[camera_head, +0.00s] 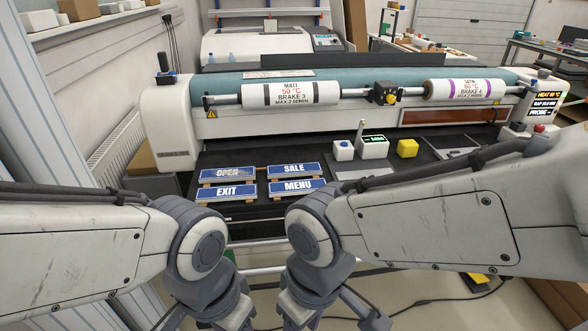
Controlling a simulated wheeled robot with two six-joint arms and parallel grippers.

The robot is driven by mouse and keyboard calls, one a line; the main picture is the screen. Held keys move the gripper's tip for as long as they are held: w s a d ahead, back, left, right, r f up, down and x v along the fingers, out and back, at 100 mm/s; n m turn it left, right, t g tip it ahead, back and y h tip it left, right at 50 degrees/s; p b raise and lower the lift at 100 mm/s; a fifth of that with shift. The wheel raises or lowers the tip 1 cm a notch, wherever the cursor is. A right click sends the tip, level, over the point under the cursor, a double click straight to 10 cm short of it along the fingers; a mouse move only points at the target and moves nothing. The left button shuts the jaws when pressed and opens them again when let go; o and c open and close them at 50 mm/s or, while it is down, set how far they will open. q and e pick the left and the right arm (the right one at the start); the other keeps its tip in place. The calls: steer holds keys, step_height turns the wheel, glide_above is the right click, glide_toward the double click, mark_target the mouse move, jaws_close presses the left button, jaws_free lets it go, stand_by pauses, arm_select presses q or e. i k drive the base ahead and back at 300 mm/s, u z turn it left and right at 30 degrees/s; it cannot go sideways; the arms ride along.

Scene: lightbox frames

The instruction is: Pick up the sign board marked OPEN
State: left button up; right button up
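The OPEN sign board (227,174) is a small blue plate with a pale border and washed-out letters. It lies at the back left of a group of similar boards on the dark work surface (240,210). The EXIT board (226,192) lies in front of it, the SALE board (293,170) to its right, and the MENU board (297,188) at the front right. Small tan supports show under the boards. My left gripper (208,322) and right gripper (326,322) are at the bottom edge, nearer than the boards and apart from them. Their fingertips are cut off.
A machine with a teal roller (360,80) and two white printed rolls stands behind the boards. A grey plate (365,174) lies nearer, partly hidden by my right arm.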

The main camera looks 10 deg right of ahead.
mark_target(244, 172)
steer(key=u, duration=0.6)
steer(key=i, duration=1.3)
steer(key=z, duration=0.05)
